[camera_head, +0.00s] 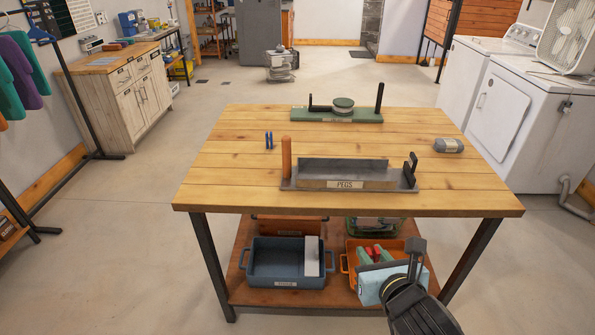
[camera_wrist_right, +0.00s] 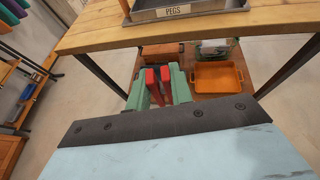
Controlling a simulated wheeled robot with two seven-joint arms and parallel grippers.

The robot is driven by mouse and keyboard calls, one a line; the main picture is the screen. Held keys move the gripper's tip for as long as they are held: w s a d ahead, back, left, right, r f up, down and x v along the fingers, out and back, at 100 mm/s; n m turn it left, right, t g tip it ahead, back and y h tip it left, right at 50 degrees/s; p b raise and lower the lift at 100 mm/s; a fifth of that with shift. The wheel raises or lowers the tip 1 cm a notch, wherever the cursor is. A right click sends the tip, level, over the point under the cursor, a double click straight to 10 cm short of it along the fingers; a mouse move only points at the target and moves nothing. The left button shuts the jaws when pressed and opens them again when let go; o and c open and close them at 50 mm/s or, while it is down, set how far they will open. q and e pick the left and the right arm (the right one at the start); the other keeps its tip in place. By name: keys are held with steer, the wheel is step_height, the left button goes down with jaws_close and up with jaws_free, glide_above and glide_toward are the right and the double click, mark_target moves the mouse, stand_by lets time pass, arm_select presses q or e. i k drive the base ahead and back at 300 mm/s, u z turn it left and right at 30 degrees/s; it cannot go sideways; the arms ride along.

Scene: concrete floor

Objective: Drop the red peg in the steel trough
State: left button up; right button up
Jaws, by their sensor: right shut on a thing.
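The steel trough (camera_head: 345,185), labelled PEGS, sits near the front edge of the wooden table; its front corner shows at the top of the right wrist view (camera_wrist_right: 190,11). My right gripper (camera_head: 373,255) is in front of the table, below the trough in the picture. The peg's lower part is hidden by the gripper. The trough's inside is only partly visible. My left gripper is not in view.
The table's front edge (camera_head: 350,211) lies between my right gripper and the trough. An orange-brown post (camera_head: 286,158) stands at the trough's left end. A blue peg (camera_head: 269,140), a grey item (camera_head: 448,145) and a green stand (camera_head: 320,115) are also on top. Bins, including a blue-grey one (camera_head: 262,268), fill the lower shelf.

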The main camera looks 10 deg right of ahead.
mark_target(340, 180)
steer(key=u, duration=0.1)
steer(key=i, duration=1)
